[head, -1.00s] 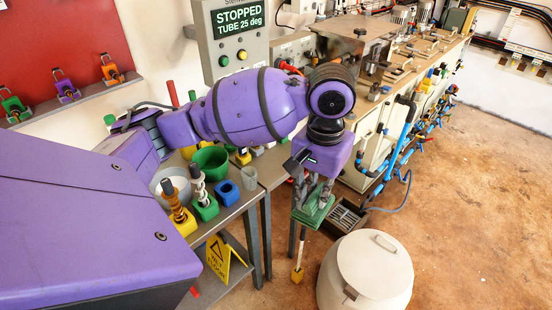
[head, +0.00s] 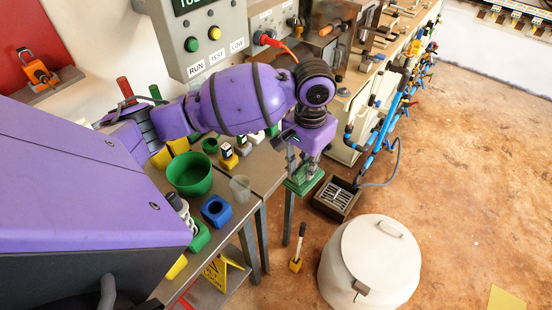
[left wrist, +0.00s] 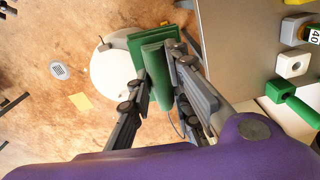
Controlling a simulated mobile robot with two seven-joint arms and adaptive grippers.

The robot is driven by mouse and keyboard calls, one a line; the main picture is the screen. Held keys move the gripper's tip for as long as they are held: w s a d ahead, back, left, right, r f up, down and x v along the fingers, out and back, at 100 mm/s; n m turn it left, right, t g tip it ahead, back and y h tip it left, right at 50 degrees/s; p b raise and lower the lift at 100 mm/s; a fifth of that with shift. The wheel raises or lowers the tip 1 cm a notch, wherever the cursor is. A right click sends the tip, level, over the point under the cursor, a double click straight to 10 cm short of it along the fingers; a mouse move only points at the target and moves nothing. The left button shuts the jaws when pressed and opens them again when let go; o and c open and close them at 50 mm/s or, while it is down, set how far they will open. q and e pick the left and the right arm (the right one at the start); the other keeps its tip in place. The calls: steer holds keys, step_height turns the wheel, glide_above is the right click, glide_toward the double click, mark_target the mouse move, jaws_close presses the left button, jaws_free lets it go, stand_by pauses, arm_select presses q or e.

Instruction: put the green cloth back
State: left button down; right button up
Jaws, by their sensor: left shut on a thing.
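The green cloth (head: 304,182) hangs from my left gripper (head: 304,168) in the head view, beyond the front edge of the bench and above the floor. In the left wrist view the cloth (left wrist: 155,58) is a folded green piece between the two dark fingers of my left gripper (left wrist: 158,65), which is shut on it. From above, the cloth overlaps part of the white lidded bin (left wrist: 108,72). My right gripper is in neither view.
The white bin (head: 369,262) stands on the floor, near a grated box (head: 335,198). A yellow sheet (head: 507,301) lies on open floor at right.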

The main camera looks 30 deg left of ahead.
arm_select(q)
steer(key=w+a+f+m+b, duration=0.1)
steer(key=w+a+m+b, duration=0.1)
steer(key=w, duration=0.5)
steer(key=w+a+r+m+b, duration=0.1)
steer(key=w+a+r+b, duration=0.1)
steer(key=w+r, duration=0.55)
steer(key=s+a+f, duration=0.2)
steer(key=s+f, duration=0.1)
steer(key=s+a+f, duration=0.6)
steer(key=s, duration=0.1)
steer(key=shift+f+p, duration=0.35)
steer(key=f, duration=0.3)
steer(key=shift+s+a+f, duration=0.2)
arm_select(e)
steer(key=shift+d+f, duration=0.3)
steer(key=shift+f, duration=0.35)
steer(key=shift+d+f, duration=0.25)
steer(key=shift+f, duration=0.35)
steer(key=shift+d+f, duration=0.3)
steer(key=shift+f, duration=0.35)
